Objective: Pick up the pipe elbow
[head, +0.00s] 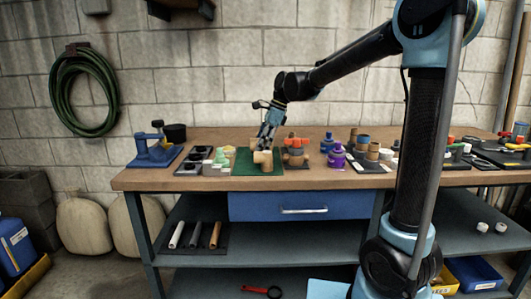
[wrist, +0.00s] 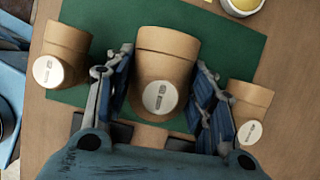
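Several tan fittings with round white labels show in the wrist view. The middle one (wrist: 166,62) stands between my fingers over a green mat (wrist: 95,95). I cannot tell from its outline whether it is the pipe elbow. Another tan fitting (wrist: 62,50) is left of my gripper, and a smaller one (wrist: 250,100) is to the right. My gripper (wrist: 163,88) is open around the middle fitting, with a sliver of green between it and the left finger; contact on the right is unclear. In the head view my gripper (head: 264,142) reaches down over the tan fittings (head: 263,159).
The wooden bench (head: 225,182) carries a blue vice (head: 152,150) at left, pale green blocks (head: 221,157), orange-and-grey parts (head: 295,150), a purple bottle (head: 337,156) and tan cups (head: 374,150). A block wall stands behind. A blue drawer (head: 270,206) is below.

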